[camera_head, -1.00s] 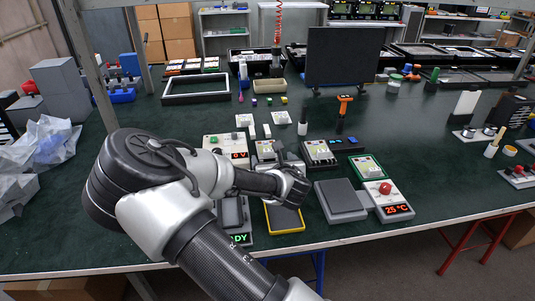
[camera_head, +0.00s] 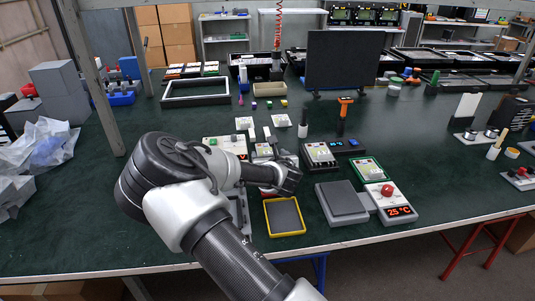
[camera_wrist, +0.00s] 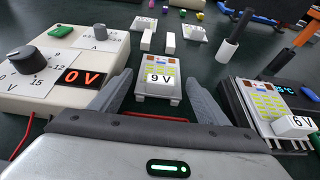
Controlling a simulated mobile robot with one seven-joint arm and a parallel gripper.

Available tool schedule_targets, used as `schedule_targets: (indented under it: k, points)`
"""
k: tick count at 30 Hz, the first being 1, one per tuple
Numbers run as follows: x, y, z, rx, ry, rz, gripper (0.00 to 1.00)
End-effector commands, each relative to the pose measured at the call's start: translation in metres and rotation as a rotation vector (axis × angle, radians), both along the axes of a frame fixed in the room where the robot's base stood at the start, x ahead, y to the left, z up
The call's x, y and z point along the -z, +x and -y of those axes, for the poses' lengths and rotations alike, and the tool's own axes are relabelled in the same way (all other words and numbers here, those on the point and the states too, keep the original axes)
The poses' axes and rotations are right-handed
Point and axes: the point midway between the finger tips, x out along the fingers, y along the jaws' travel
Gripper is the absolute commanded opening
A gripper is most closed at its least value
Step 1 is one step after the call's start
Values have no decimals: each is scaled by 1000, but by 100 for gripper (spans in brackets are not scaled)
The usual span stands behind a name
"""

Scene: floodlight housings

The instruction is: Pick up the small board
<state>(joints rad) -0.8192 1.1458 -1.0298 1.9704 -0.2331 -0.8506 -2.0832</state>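A small board (camera_wrist: 158,72) with yellow, red and grey parts and a white label reading "6 V" or "9 V" shows in the middle of the wrist view. It stands on a pale grey holder. My gripper (camera_wrist: 160,84) is open, one finger to the left and one to the right of the board, with gaps on both sides. In the head view the board (camera_head: 262,150) is partly hidden behind my gripper (camera_head: 282,161). A similar board (camera_wrist: 268,104) with a "6 V" label sits on a dark ribbed block at the right.
A white meter box (camera_wrist: 62,72) reading "0 V" stands close on the left. A yellow-rimmed tray (camera_head: 268,218), a grey plate unit (camera_head: 341,202) and a "25 °C" box (camera_head: 388,203) with a green-edged board (camera_head: 368,169) lie nearby. White blocks (camera_wrist: 171,42) stand behind the board.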

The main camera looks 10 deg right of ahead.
Motion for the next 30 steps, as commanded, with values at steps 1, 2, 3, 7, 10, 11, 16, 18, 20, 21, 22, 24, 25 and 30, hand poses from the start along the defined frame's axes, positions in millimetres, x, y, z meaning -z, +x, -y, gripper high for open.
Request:
schedule_targets:
  k: [1, 2, 3, 7, 10, 11, 16, 18, 20, 21, 22, 24, 25, 30]
  points:
    - [0, 0, 0, 0, 0, 0, 60]
    - [0, 0, 0, 0, 0, 0, 55]
    - [0, 0, 0, 0, 0, 0, 48]
    - [0, 0, 0, 0, 0, 1, 35]
    - [0, 0, 0, 0, 0, 1, 35]
    - [0, 0, 0, 0, 0, 1, 35]
    - [-14, 0, -1, -1, 0, 1, 35]
    - [-27, 0, -1, 0, 2, 3, 35]
    - [-40, 0, -1, -1, 3, 3, 35]
    - [-49, 0, -1, -1, 3, 4, 35]
    - [-55, 0, -1, -1, 3, 4, 35]
    - [-69, 0, -1, 0, 2, 3, 35]
    - [-74, 0, -1, -1, 1, 3, 35]
    - [-95, 0, -1, -1, 1, 0, 35]
